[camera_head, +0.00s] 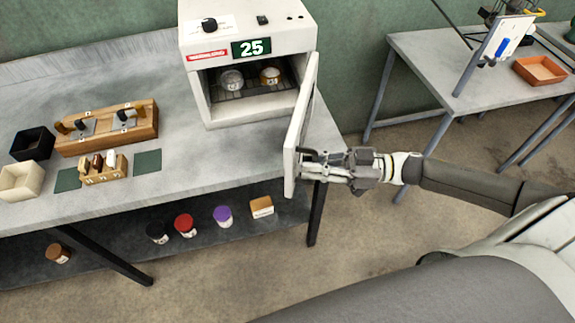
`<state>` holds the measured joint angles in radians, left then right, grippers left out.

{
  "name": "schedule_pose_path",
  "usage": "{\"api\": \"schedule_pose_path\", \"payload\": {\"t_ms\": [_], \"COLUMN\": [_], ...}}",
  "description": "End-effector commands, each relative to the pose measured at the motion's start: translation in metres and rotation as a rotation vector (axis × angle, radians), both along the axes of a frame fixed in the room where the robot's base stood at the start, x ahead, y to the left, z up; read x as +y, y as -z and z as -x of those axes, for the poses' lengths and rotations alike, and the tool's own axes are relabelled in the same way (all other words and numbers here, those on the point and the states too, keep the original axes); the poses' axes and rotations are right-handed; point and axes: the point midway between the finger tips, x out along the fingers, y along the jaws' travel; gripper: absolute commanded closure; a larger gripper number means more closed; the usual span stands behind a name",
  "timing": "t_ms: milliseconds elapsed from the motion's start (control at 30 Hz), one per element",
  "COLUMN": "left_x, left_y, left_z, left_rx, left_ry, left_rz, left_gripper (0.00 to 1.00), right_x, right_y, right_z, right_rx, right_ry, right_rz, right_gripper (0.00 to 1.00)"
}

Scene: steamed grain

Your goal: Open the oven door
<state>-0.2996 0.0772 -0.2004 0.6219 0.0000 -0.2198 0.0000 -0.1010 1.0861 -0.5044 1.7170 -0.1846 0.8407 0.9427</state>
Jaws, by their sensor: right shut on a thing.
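The white oven (245,22) stands at the back of the grey table, its display reading 25. Its door (291,165) is swung wide open toward me, hinged on the right side. Inside, two small containers sit on a dark wire rack (255,88): one clear or grey (232,80), one amber (270,76). My right gripper (312,165) is at the outer side of the door near its free edge, shut on the door handle, which it mostly hides. My left gripper is not in view.
The grey table (215,150) holds a wooden rack (140,130), a smaller wooden holder (100,172), a black box (33,145) and a cream box (20,180). Several lidded jars stand on the shelf below. A second table (425,60) with an orange tray (540,70) stands right.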

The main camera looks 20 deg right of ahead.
Motion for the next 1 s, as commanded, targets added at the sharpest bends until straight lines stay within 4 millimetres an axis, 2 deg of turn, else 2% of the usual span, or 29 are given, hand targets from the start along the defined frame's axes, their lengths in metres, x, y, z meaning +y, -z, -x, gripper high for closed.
{"api": "schedule_pose_path", "payload": {"t_ms": [33,100,500,733,1000], "left_x": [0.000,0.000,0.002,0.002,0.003], "left_y": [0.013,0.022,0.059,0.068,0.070], "left_z": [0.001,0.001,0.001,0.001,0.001], "left_rx": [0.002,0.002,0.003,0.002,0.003], "left_ry": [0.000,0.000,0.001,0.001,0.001], "left_rz": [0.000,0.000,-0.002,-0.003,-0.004], "left_gripper": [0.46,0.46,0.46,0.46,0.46], "right_x": [-0.012,-0.026,-0.094,-0.115,-0.123], "right_y": [0.008,0.008,0.006,0.004,0.002], "right_z": [0.003,0.009,0.028,0.030,0.030], "right_rx": [-0.001,-0.001,0.003,0.001,0.002], "right_ry": [-0.035,-0.088,-0.294,-0.291,-0.290], "right_rz": [0.008,0.007,0.003,0.002,0.000], "right_gripper": [1.00,1.00,1.00,1.00,1.00]}}
